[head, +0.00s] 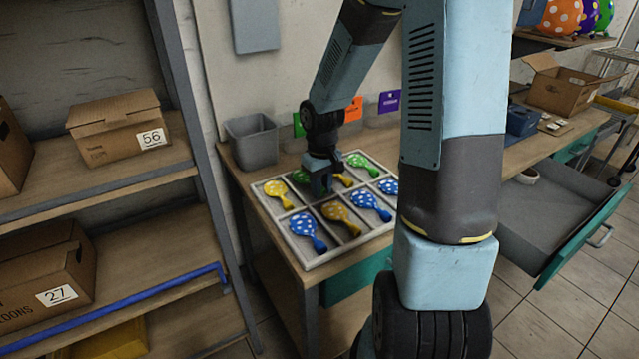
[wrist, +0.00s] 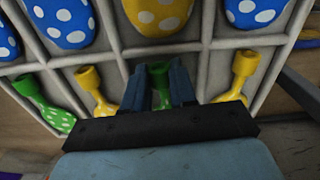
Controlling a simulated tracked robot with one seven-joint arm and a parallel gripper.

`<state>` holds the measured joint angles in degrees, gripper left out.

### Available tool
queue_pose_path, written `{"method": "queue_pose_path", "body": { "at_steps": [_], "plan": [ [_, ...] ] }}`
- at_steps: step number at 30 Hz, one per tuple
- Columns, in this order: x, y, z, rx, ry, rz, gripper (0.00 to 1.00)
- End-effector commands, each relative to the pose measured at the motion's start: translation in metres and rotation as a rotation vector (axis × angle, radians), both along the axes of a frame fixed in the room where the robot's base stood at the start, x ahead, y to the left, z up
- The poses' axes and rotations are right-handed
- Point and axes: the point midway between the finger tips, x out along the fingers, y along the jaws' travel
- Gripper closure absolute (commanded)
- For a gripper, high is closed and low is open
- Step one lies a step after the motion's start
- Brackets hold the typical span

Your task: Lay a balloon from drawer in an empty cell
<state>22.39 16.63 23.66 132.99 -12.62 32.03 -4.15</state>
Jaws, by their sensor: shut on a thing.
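The white divided tray (head: 311,264) lies on the workbench, with balloons in its cells. My gripper (head: 322,190) points down over the tray's back row, left of its middle. In the wrist view its fingers (wrist: 163,92) are shut on the neck of a green balloon (wrist: 161,98), which lies low at a back-row cell. Neighbouring cells hold a yellow balloon (head: 278,194) and another yellow one (wrist: 95,90). A green dotted balloon (head: 362,165) lies at the row's end. The front row holds blue dotted (head: 307,230) and yellow dotted (head: 341,217) balloons.
A grey bin (head: 252,142) stands behind the tray. Shelves with cardboard boxes (head: 117,124) stand at the left. An open box (head: 561,90) sits on the far bench.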

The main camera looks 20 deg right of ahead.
Motion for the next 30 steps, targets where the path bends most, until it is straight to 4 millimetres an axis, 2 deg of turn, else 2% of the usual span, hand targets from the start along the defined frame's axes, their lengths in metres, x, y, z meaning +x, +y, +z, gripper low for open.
{"method": "queue_pose_path", "body": {
  "at_steps": [10,11,19,30],
  "plan": [
    [-0.0043,-0.0001,-0.0078,0.004,0.012,-0.001,0.91],
    [-0.0045,0.0,-0.008,0.004,0.013,-0.001,0.71],
    [-0.0052,0.0009,-0.0082,0.004,0.015,-0.001,0.45],
    [-0.005,0.0031,-0.0071,0.006,0.014,0.001,0.44]
  ]
}}
